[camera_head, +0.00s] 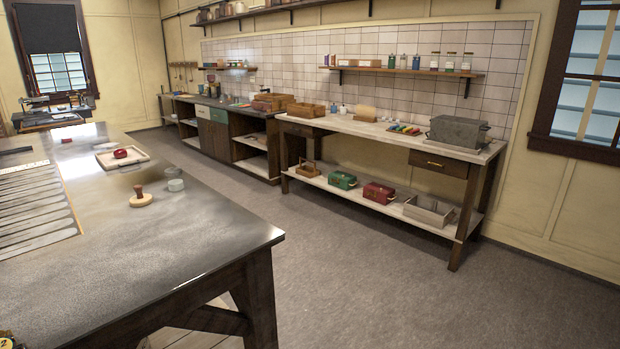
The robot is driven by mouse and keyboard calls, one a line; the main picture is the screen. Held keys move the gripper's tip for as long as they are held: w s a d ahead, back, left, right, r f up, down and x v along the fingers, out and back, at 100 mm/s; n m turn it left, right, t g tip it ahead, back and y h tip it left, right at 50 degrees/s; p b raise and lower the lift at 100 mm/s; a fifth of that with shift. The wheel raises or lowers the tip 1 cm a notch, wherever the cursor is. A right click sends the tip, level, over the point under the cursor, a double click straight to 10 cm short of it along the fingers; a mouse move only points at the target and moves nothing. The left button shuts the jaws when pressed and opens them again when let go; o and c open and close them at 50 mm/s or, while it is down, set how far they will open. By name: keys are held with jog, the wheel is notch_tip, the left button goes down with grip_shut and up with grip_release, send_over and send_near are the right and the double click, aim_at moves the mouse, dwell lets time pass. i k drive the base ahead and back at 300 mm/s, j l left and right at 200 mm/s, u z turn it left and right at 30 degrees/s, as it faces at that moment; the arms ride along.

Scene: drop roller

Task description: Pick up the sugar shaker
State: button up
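I cannot pick out a sugar shaker for certain in the head view. Small bottles and jars (450,61) with pale lids stand on the wall shelf at the right, too small to identify. A small white bottle (342,109) stands on the back bench beside a pale wooden cylinder (366,113). A short grey-green round container (176,185) stands on the dark table at the left. My gripper is not in view.
The dark table (200,222) fills the left, with a wooden stamp-like piece (140,197) and a shallow tray (110,165). A grey box (460,131) sits on the back bench (407,139). Grey floor (350,270) between them is clear.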

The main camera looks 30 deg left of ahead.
aim_at(176, 183)
jog(key=i+j+u, duration=0.1)
jog(key=i+u, duration=0.65)
jog(key=i+l+u, duration=0.1)
jog(key=i+u, duration=0.25)
jog(key=i, duration=0.1)
